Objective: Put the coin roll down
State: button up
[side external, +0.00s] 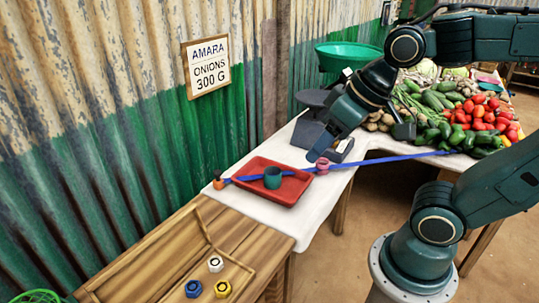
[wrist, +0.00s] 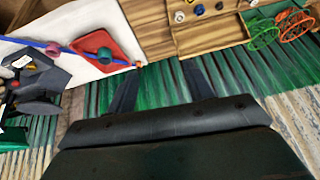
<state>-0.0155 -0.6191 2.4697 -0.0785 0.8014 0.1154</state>
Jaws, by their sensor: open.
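My gripper (wrist: 160,80) is open, with nothing between its fingers in the wrist view. A long blue bar (side external: 385,159) crosses a red tray (side external: 259,199). A teal cylinder (side external: 272,178) stands at the tray, a pink ring-like piece (side external: 322,165) is on the bar to its right, and a small orange piece (side external: 218,183) is at the bar's left end. These also show in the wrist view, with the teal cylinder (wrist: 103,53) at the red tray. I cannot tell which piece is the coin roll.
White (side external: 215,263), blue (side external: 193,289) and yellow (side external: 222,289) pieces sit in a wooden tray (side external: 240,272). A dark scale (side external: 308,130) stands behind the bar. Vegetables (side external: 480,115) are heaped at right. The corrugated wall (side external: 130,130) bounds the left side.

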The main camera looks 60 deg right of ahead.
jog(key=w+a+f+m+g+y, duration=0.1)
jog(key=w+a+f+m+y, duration=0.2)
jog(key=w+a+f, duration=0.45)
jog(key=w+a+f+m+g+y, duration=0.1)
jog(key=w+a+f+m+y, duration=0.25)
jog(key=w+a, duration=0.6)
jog(key=a+f+m+y, duration=0.1)
jog(key=a+f+m, duration=0.3)
jog(key=f, duration=0.2)
jog(key=w+a+f+m+y, duration=0.1)
jog(key=a+f+m+y, duration=0.1)
jog(key=a+f+m, duration=0.2)
jog(key=a+f+m+y, duration=0.2)
jog(key=a+f+m, duration=0.2)
jog(key=f, duration=0.6)
jog(key=shift+w+m+t+y, duration=0.15)
jog(key=shift+m+t+y, duration=0.15)
jog(key=shift+m, duration=0.55)
jog(key=shift+f+m, duration=0.7)
jog(key=shift+f, duration=0.05)
jog(key=shift+a, duration=0.1)
jog(key=shift+x, duration=4.25)
jog(key=shift+w, duration=0.1)
jog(key=shift+x, duration=2.55)
